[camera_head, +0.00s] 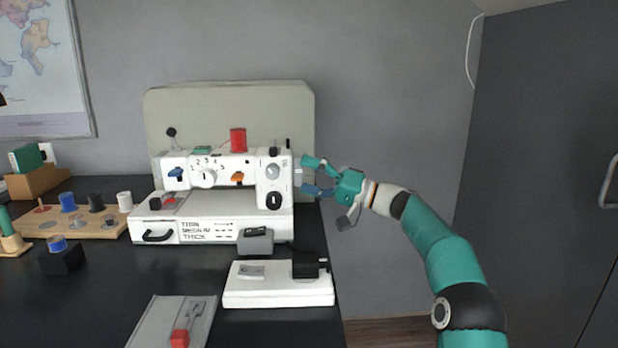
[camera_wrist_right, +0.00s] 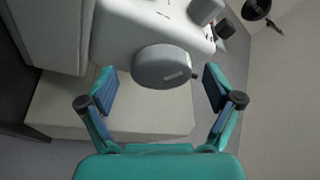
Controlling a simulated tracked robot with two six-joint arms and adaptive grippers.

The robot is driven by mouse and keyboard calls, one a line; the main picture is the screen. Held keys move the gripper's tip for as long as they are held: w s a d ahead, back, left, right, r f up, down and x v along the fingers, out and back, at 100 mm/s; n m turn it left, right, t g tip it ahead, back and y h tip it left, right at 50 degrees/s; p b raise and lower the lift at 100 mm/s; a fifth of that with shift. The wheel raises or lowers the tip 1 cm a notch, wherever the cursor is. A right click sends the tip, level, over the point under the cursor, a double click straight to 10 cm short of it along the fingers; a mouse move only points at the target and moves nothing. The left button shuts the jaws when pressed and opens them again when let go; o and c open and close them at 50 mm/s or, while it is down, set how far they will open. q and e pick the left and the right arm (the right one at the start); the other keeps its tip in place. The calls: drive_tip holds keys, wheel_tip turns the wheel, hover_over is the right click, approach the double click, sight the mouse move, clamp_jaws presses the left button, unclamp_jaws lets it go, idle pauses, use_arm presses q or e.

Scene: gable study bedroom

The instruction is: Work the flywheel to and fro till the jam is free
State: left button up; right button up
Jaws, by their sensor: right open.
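The white sewing machine (camera_head: 225,170) stands on the dark table with its right end toward my right arm. The flywheel (camera_wrist_right: 162,66) is a grey round wheel on that end, with a pale mark on its rim. In the head view the flywheel (camera_head: 298,173) shows only as a narrow strip. My right gripper (camera_head: 311,177) is open just beside it. In the wrist view the right gripper's fingers (camera_wrist_right: 160,92) stand to either side of the wheel, with visible gaps and no clear contact. My left gripper is not in view. The jam itself cannot be seen.
A white pedal-like block (camera_head: 278,291) and a grey plate (camera_head: 170,322) with a red part lie in front of the machine. A wooden rack (camera_head: 90,230) with thread spools stands at left. A beige panel (camera_head: 290,110) stands behind the machine.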

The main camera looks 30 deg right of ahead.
drive_tip(key=v, duration=1.2)
drive_tip(key=shift+f, duration=0.15)
